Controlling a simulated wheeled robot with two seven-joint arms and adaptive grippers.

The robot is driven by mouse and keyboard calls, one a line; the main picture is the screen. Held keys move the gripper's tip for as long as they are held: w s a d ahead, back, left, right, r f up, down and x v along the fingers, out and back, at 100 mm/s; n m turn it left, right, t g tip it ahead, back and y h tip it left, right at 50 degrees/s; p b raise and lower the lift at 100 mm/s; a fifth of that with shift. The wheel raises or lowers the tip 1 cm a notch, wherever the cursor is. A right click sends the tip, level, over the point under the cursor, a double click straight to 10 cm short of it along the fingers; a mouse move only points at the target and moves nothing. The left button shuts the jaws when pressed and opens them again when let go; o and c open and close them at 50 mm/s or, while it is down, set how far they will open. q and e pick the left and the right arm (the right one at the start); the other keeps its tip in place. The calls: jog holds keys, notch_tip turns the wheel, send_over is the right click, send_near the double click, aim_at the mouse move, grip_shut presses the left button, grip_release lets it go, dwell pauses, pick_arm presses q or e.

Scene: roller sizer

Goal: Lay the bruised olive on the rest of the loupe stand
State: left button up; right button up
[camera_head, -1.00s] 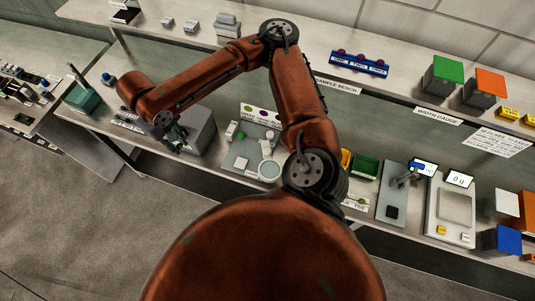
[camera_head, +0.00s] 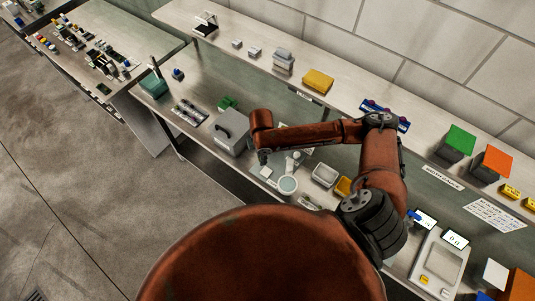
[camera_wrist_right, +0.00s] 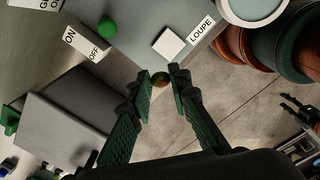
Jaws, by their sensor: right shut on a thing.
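The loupe stand shows in the head view as a grey plate with a round lens (camera_head: 288,185). In the right wrist view its plate (camera_wrist_right: 140,22) carries a small white square pad (camera_wrist_right: 168,43) beside the LOUPE label, with the lens (camera_wrist_right: 252,6) at the top edge. In the head view the gripper (camera_head: 263,157) is small and dark over the stand.
A grey box with a handle (camera_head: 232,132) stands left of the stand. The shelf runs behind.

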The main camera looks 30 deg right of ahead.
aim_at(267, 171)
jog(key=f+n+b, duration=0.1)
jog(key=f+b, duration=0.1)
jog(key=s+d+f+n+b, duration=0.1)
jog(key=f+b, duration=0.1)
jog(key=f, duration=0.1)
jog(key=f+n+b, duration=0.1)
jog(key=f+b, duration=0.1)
jog(key=f, duration=0.1)
jog(key=shift+s+d+b, duration=0.15)
jog(key=shift+s+b, duration=0.15)
jog(key=shift+s, duration=0.05)
pick_arm(q)
jog(key=f, duration=0.5)
jog(key=shift+s+d+f, duration=0.1)
jog(key=shift+s+f, duration=0.1)
jog(key=shift+f, duration=0.1)
jog(key=shift+r+p, duration=0.3)
pick_arm(e)
jog(key=shift+f, duration=0.35)
jog(key=o, duration=0.8)
jog(key=shift+c, duration=0.2)
